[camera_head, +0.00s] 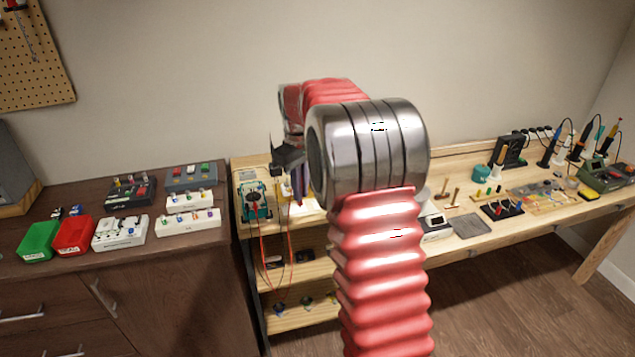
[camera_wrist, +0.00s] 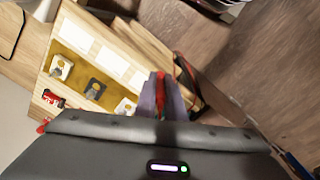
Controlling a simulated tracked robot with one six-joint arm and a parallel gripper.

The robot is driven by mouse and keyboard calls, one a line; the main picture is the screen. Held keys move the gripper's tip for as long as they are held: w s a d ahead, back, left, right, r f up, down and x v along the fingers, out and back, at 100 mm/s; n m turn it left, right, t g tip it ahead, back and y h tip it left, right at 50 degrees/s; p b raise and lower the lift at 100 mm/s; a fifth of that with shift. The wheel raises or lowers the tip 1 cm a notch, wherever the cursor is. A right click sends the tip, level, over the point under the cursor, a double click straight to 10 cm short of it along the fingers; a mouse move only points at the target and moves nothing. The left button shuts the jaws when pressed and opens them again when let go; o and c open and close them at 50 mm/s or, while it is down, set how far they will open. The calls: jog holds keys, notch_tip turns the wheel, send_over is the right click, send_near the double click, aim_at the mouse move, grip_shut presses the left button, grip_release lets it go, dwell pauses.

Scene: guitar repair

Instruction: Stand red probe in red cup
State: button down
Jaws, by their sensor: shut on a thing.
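My gripper (camera_wrist: 162,98) points away from the wrist camera. Its two grey-purple fingers are shut on a thin red thing, the red probe (camera_wrist: 160,88), which shows between them. In the head view my gripper (camera_head: 299,186) is over the left end of the wooden bench, partly hidden behind my own arm. A teal meter (camera_head: 256,203) stands just left of it, with red leads (camera_head: 263,255) looping down in front of the shelves. I cannot pick out a red cup for certain. A small red object (camera_wrist: 52,99) lies at the left in the wrist view, too small to name.
Small cup-like things (camera_head: 280,306) stand on the low shelf. A dark cabinet (camera_head: 200,262) at the left carries a green tray (camera_head: 39,241), a red tray (camera_head: 73,236) and several white holders (camera_head: 120,232). Tools crowd the bench at the right.

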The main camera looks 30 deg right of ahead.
jog(key=a+f+m, duration=0.3)
jog(key=a, duration=1.5)
jog(key=shift+w+a, duration=0.15)
jog(key=shift+w, duration=0.3)
